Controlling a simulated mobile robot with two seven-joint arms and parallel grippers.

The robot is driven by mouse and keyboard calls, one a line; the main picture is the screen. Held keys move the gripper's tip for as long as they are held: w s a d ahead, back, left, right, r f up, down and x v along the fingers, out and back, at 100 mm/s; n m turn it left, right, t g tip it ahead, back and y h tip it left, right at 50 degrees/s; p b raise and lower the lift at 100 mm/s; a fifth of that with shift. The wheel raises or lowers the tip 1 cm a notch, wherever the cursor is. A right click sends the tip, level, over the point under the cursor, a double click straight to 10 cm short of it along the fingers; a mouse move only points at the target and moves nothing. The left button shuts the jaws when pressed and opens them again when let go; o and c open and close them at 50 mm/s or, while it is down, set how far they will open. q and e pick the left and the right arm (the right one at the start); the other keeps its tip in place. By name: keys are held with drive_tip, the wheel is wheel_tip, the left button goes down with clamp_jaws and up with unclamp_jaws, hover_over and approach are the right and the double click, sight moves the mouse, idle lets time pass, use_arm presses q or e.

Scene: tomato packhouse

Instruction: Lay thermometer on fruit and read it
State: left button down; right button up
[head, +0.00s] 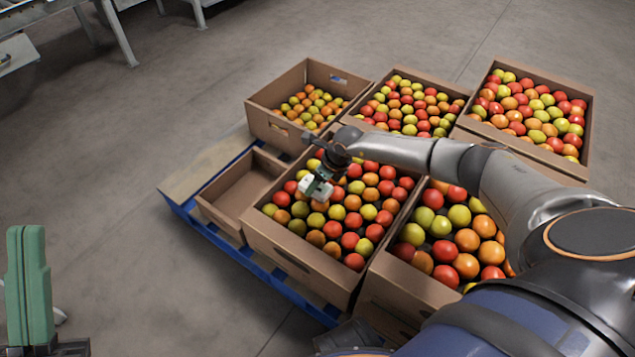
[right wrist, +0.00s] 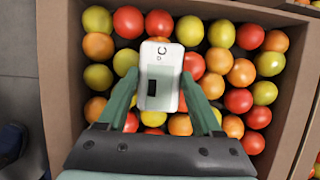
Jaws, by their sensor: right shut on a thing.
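The thermometer (right wrist: 161,60) is a small white device with a dark patch and small dark marks on its face. My right gripper (right wrist: 159,84) is shut on it, with a green finger on each side. In the head view the thermometer (head: 318,188) is over the far left part of the fruit in the front middle cardboard box (head: 300,262). I cannot tell whether it touches the fruit, and no reading is legible. The fruit (head: 352,221) is red, orange and yellow-green. My left gripper (head: 30,285) has green fingers pointing up at the lower left, away from the boxes; its opening is unclear.
Several more fruit boxes stand around, one at the back left (head: 275,128) and one at the back right (head: 588,115). A low, empty cardboard tray (head: 222,216) is left of the front middle box. A blue pallet (head: 262,272) lies underneath. The floor at left is clear.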

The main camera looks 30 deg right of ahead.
drive_tip(key=o, duration=1.5)
